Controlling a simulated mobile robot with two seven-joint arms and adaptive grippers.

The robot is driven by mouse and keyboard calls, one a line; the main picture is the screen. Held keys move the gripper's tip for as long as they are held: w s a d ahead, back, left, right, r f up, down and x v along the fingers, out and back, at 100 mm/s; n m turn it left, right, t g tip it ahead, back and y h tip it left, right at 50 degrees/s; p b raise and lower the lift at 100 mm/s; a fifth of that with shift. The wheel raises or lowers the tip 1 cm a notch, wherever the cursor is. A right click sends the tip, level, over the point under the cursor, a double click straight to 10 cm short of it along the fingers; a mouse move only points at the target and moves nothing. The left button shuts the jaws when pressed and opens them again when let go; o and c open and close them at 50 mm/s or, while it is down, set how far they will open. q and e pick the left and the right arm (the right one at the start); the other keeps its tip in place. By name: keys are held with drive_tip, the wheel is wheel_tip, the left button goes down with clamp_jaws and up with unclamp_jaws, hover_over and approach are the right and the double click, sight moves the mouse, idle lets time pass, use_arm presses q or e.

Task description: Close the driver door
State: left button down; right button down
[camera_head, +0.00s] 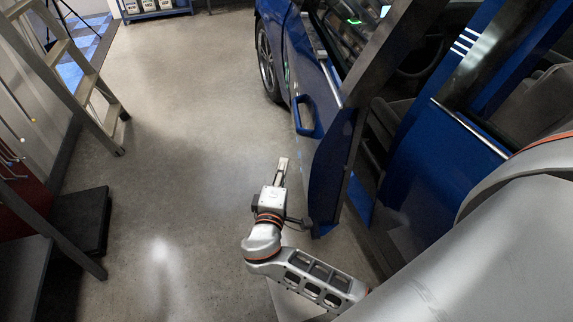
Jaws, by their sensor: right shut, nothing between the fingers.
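The blue driver door (329,165) stands open, swung out from the blue car (440,175), with its edge towards me. A gap shows the dark cabin and a seat between the door and the car body. The door handle (304,116) is on its outer face. My right gripper (283,163) is shut and empty, left of the door's lower edge on its outer side, pointing away from me. It looks apart from the door, though the exact distance is hard to judge. My left gripper is out of view.
A step ladder (62,72) leans at the left. A dark low box or platform (82,221) and a bench edge stand at lower left. A shelf with white containers (150,8) is at the back. The grey floor (180,120) left of the car is clear.

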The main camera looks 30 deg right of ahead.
use_arm(q)
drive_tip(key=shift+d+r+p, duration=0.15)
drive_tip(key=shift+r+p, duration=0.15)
drive_tip(key=shift+p, duration=0.1)
use_arm(e)
drive_tip(key=w+d, duration=0.4)
drive_tip(key=d, duration=0.5)
drive_tip(key=shift+w+f, duration=0.15)
drive_tip(key=shift+f, duration=0.05)
